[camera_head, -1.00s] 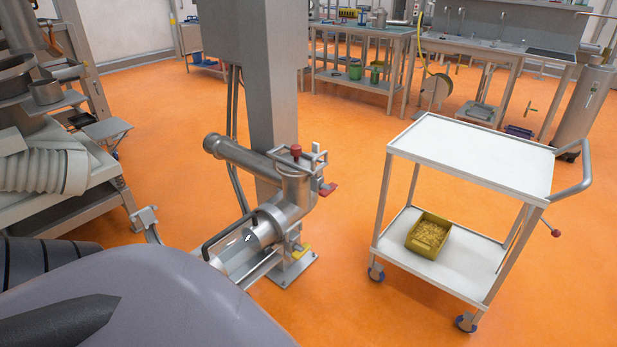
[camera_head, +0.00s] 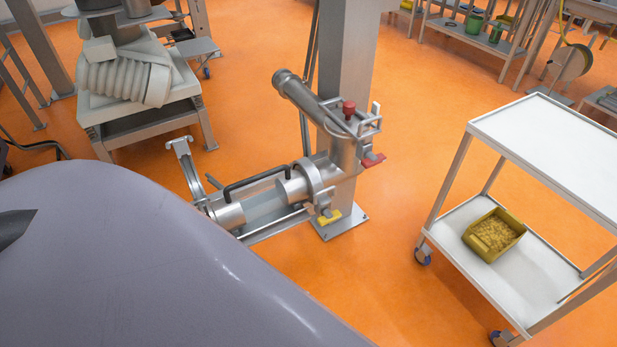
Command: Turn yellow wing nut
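The yellow wing nut (camera_head: 329,217) is at the lower side of the metal twin screw machine (camera_head: 320,175), just above the column's floor plate. It is small in the picture, and its exact angle is hard to tell. A red knob (camera_head: 348,108) sits on top of the machine, and a red handle (camera_head: 373,160) sticks out at its right. Neither of my grippers shows in the view. A large smooth grey-purple surface fills the lower left, close to the camera, and hides the floor there.
A square grey column (camera_head: 346,60) stands right behind the machine. A white trolley (camera_head: 555,140) with a yellow bin (camera_head: 494,235) on its lower shelf stands at the right. Orange floor is clear between trolley and machine. A stand with a ribbed hose (camera_head: 125,80) is at the left.

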